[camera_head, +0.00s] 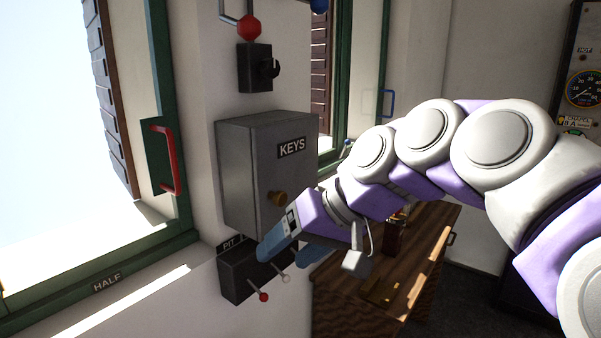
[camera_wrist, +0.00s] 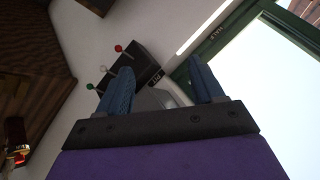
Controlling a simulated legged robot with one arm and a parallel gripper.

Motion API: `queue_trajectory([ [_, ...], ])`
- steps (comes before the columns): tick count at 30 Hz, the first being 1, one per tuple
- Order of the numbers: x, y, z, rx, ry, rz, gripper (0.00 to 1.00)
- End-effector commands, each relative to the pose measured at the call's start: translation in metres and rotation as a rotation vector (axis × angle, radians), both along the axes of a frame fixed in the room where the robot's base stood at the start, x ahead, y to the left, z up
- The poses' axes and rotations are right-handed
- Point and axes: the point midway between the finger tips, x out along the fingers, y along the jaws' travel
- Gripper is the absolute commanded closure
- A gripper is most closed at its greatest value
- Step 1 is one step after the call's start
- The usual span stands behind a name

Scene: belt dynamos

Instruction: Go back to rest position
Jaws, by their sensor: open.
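My gripper (camera_head: 290,250) is in front of the wall, just below the grey KEYS box (camera_head: 240,170). Its two blue fingers point left and downward in the head view. In the wrist view my gripper (camera_wrist: 165,90) shows its fingers spread apart with nothing held between them. A dark lever box labelled PIT (camera_head: 238,280) is on the wall by the fingertips, with a red-tipped lever and a pale-tipped lever. The lever box also shows in the wrist view (camera_wrist: 135,68), with red, green and white knobs. I cannot tell whether the fingers touch it.
A wooden desk (camera_head: 415,260) stands below my arm. The green window frame (camera_head: 165,110) with a red handle (camera_head: 163,160) is at the left. A black hook switch (camera_head: 255,68) is above the KEYS box. A gauge panel (camera_head: 585,75) stands at the far right.

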Motion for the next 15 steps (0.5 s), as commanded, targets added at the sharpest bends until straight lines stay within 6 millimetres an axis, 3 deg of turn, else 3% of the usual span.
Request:
queue_trajectory([
  [8,-0.074,-0.037,-0.104,-0.248,0.170,-0.085,0.33],
  [15,-0.149,-0.089,-0.188,-0.454,0.320,-0.185,0.33],
])
